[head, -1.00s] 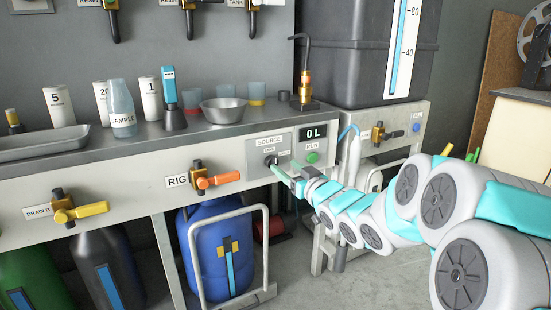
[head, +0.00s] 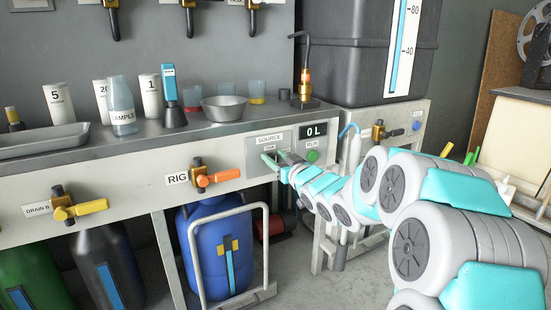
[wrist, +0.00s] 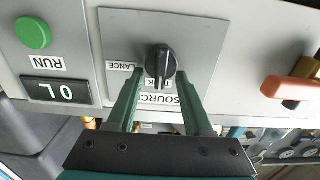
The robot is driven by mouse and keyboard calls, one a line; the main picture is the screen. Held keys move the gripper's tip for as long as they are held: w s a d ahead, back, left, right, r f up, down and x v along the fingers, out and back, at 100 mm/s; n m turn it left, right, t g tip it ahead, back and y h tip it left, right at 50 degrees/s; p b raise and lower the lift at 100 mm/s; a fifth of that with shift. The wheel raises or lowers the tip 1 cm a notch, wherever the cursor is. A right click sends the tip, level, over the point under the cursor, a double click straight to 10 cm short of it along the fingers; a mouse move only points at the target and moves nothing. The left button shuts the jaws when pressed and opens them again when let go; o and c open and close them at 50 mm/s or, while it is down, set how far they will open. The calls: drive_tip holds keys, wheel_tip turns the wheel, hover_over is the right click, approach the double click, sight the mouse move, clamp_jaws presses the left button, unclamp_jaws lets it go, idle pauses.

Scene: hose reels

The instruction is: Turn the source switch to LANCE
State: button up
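The source switch (wrist: 160,62) is a black knob on a grey plate (wrist: 122,28), in the upside-down wrist view. Its ridge stands about vertical in that picture. The LANCE label (wrist: 122,66) is to its left; the SOURCE label (wrist: 170,100) is below it, partly covered by my fingers. My gripper (wrist: 160,73) is open, with one green finger on each side of the knob. Small gaps seem to show between fingers and knob; I cannot tell if either touches. In the head view my gripper (head: 273,157) is at the panel and hides the knob.
A green RUN button (wrist: 33,33) and a 0 L display (wrist: 58,92) are beside the switch plate. The orange RIG valve handle (head: 220,176) is on the panel's other side. A metal bowl (head: 224,108) stands on the counter above. A blue tank (head: 213,255) is below.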

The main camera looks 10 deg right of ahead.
clamp_jaws()
